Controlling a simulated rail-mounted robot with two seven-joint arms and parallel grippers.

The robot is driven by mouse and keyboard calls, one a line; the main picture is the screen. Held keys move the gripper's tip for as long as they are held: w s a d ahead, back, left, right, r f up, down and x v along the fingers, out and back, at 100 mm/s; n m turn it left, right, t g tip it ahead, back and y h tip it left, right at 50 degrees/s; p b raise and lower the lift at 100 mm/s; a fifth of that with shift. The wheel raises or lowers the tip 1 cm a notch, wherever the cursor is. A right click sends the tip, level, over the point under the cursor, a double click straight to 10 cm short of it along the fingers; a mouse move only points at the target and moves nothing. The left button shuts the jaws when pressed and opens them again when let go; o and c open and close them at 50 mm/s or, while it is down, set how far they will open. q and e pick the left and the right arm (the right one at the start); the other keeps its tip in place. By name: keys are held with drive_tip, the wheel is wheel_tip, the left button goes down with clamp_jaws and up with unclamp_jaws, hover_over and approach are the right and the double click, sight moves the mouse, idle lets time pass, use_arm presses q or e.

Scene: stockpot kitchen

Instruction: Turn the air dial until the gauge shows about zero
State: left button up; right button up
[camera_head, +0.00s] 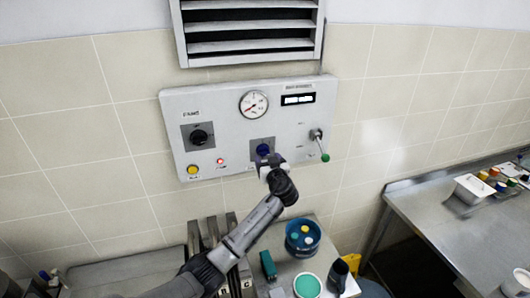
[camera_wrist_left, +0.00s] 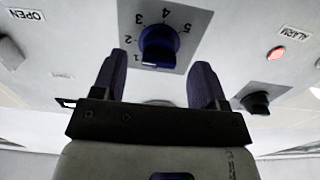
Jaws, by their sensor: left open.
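A blue dial (camera_head: 263,150) sits on a grey square plate low on the wall panel, below the round white gauge (camera_head: 254,104). In the left wrist view the blue dial (camera_wrist_left: 158,46) has the numbers 1 to 5 around it. The gauge has a reddish needle that seems to point down and left; its value is too small to read. My left gripper (camera_head: 266,163) is at the dial's lower side. In the wrist view its two fingers (camera_wrist_left: 158,82) are spread, with the dial showing between and just beyond their tips. Contact is not visible. My right gripper is not in view.
Below are a blue pot (camera_head: 302,238) and a steel counter (camera_head: 465,225).

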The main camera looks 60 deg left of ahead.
sight(265, 155)
use_arm(q)
drive_tip(key=shift+p+x, duration=0.4)
drive_tip(key=shift+x, duration=1.3)
drive_tip(key=shift+c, duration=0.2)
drive_tip(key=c, duration=0.8)
drive_tip(key=shift+c, duration=0.2)
